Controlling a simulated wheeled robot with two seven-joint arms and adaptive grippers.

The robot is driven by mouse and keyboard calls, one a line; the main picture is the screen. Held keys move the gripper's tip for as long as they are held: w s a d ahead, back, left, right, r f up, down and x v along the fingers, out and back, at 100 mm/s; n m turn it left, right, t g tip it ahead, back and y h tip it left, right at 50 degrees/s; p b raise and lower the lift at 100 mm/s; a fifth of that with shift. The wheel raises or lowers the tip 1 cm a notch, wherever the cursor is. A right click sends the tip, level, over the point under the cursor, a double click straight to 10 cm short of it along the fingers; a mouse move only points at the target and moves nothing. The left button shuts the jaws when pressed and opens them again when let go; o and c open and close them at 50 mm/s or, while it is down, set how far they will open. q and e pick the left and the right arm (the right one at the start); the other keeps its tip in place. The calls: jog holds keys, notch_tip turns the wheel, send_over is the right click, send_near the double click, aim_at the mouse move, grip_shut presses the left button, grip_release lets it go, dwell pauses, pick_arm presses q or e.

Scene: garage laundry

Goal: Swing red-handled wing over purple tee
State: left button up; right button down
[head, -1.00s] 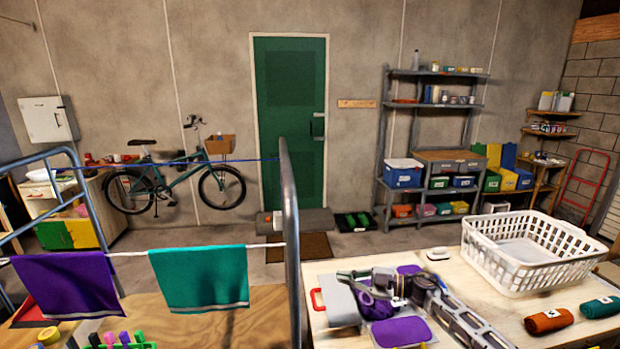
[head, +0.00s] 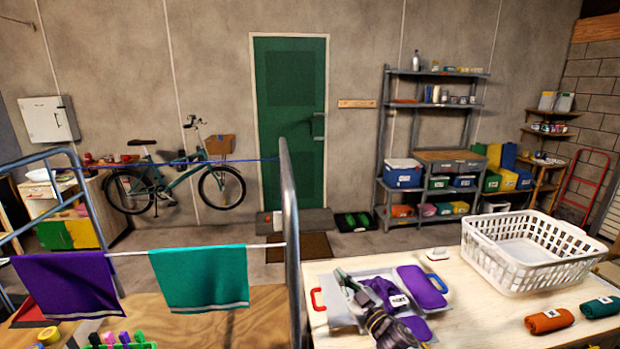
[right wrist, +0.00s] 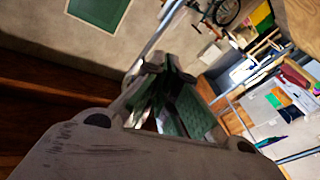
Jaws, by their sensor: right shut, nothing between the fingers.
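The purple tee (head: 422,287) lies spread on a grey folding board, with a small white label on it; my right arm hides part of its middle. The board's left wing (head: 341,313) lies flat, with its red handle (head: 318,299) at the left edge. A blue handle (head: 437,281) is at the board's right side, by a purple part of the tee. My right gripper (head: 344,278) is over the board's left part, right of and beyond the red handle, apart from it. It is shut and empty; its fingers also show in the right wrist view (right wrist: 152,70). My left gripper is out of view.
A white laundry basket (head: 525,262) stands at the table's back right. Orange (head: 549,320) and teal (head: 600,307) rolled cloths lie in front of it. A metal rack post (head: 291,230) rises by the table's left edge, with purple and teal towels hanging left of it.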

jog(key=s+d+f+m+g+h, duration=0.3)
jog(key=s+d+f, duration=0.15)
jog(key=s, duration=0.35)
jog(key=s+d+f+m+g+h, duration=0.25)
jog(key=s+f+h, duration=0.2)
jog(key=s, duration=0.35)
jog(key=s+d+f+m+g+h, duration=0.25)
jog(key=s+d+f, duration=0.25)
jog(key=s, duration=0.3)
jog(key=s+g, duration=0.5)
jog(key=s, duration=0.7)
notch_tip(320, 180, down, 36)
jog(key=s+d+r+g+b, duration=0.1)
jog(key=s+b, duration=0.1)
jog(key=s, duration=0.1)
jog(key=s+d+f, duration=0.2)
jog(key=s+f, duration=0.8)
jog(key=s+d+f+g+b, duration=0.1)
jog(key=s+d+f, duration=0.1)
jog(key=s+f, duration=0.9)
jog(key=shift+s+g, duration=0.25)
jog(key=shift+g, duration=0.05)
jog(key=shift+f, duration=0.1)
jog(key=shift+w+n, duration=0.1)
jog(key=shift+n, duration=0.2)
